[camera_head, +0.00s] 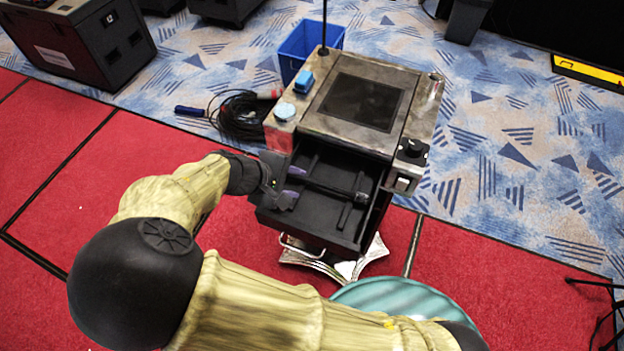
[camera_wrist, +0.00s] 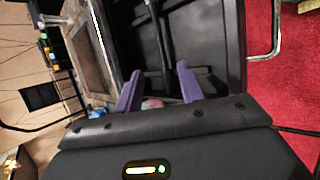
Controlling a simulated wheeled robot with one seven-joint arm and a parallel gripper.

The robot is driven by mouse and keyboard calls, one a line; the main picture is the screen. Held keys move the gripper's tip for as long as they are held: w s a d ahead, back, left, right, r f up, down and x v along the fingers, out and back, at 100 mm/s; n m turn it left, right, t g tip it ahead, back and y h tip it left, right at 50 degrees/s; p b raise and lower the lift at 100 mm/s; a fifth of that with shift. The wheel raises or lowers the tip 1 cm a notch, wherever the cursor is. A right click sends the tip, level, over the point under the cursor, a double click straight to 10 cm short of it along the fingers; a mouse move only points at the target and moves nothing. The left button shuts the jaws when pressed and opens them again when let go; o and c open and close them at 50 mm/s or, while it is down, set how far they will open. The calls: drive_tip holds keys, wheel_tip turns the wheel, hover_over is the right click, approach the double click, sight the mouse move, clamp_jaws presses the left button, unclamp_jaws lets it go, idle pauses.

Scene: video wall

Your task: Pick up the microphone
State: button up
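A grey cart has an open black drawer (camera_head: 318,222) at its front. A long dark rod (camera_head: 335,189) lies across the drawer; it may be the microphone, but I cannot tell it surely from a divider. In the wrist view a dark rod (camera_wrist: 161,42) runs away from my gripper. My gripper (camera_head: 291,184) is at the drawer's left side, reaching in over it. Its two purple fingers are apart in the wrist view (camera_wrist: 159,87). A small pinkish-green rounded patch (camera_wrist: 152,103) shows between the finger bases; what it is cannot be told.
The cart top holds a blue block (camera_head: 304,81), a light blue disc (camera_head: 284,111) and a black knob-like thing (camera_head: 413,148). A blue bin (camera_head: 302,45) stands behind, with coiled cable (camera_head: 240,115) to its left. A teal round surface (camera_head: 400,297) is in front.

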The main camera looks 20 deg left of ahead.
drive_tip(key=p, duration=0.2)
approach(328, 188)
drive_tip(key=x, duration=0.3)
drive_tip(key=shift+w+d, duration=0.1)
drive_tip(key=shift+w, duration=0.05)
drive_tip(key=shift+w+d+f+p, duration=0.35)
drive_tip(key=shift+w+f+p, duration=0.05)
drive_tip(key=shift+f+p, duration=0.1)
drive_tip(key=shift+p+x, duration=0.75)
drive_tip(key=shift+x, duration=1.2)
drive_tip(key=shift+a, duration=0.1)
drive_tip(key=shift+s, duration=0.1)
clamp_jaws()
